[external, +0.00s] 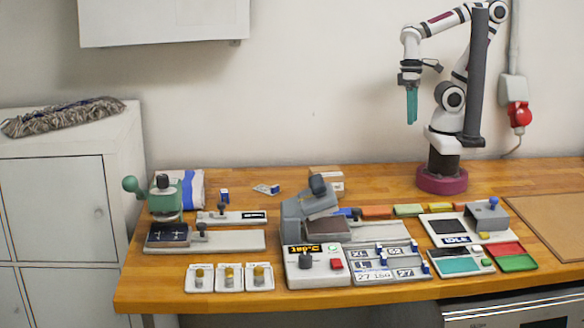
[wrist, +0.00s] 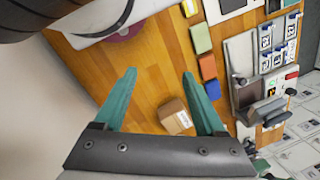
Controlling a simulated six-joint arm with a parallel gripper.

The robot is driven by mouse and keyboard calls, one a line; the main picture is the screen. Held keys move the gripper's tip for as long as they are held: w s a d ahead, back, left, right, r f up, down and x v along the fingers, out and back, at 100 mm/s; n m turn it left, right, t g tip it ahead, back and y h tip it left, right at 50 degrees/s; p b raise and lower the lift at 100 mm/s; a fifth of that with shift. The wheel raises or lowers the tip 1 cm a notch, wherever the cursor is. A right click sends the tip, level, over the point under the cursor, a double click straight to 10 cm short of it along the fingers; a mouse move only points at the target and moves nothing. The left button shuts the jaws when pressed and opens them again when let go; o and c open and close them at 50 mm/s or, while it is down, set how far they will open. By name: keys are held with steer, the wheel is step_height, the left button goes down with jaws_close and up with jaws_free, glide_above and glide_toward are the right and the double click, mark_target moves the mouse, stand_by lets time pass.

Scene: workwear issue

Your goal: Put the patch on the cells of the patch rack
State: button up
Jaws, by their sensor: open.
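My gripper (external: 411,106) hangs high above the back of the table, teal fingers pointing down. In the wrist view my gripper (wrist: 161,86) is open, with nothing between its fingers. A grey rack with labelled cells (external: 386,263), some marked XL, 52 and 27, lies at the front centre; it looks like the patch rack, and also shows in the wrist view (wrist: 278,52). Small blue-and-white pieces stand in its cells. Two similar loose pieces lie at the back left, one upright (external: 224,195) and one flat (external: 267,189). I cannot tell which piece is the patch.
A cardboard box (external: 326,180) stands at the back; it shows below the fingers in the wrist view (wrist: 174,117). A grey press (external: 306,212) and a green-handled press (external: 164,200) stand left. White trays (external: 230,287) line the front. A brown board (external: 548,221) lies right.

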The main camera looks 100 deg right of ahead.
steer(key=m+t+h, duration=0.3)
steer(key=h, duration=0.2)
glide_above(277, 187)
steer(key=s+a, duration=0.4)
steer(key=s, duration=0.2)
step_height(277, 187, down, 7)
steer(key=x, duration=0.5)
steer(key=w+x, duration=0.1)
steer(key=x, duration=0.4)
steer(key=w+x, duration=0.1)
steer(key=x, duration=0.4)
steer(key=shift+w+a+f, duration=0.1)
steer(key=shift+a+f, duration=0.1)
steer(key=shift+a, duration=0.05)
jaws_close()
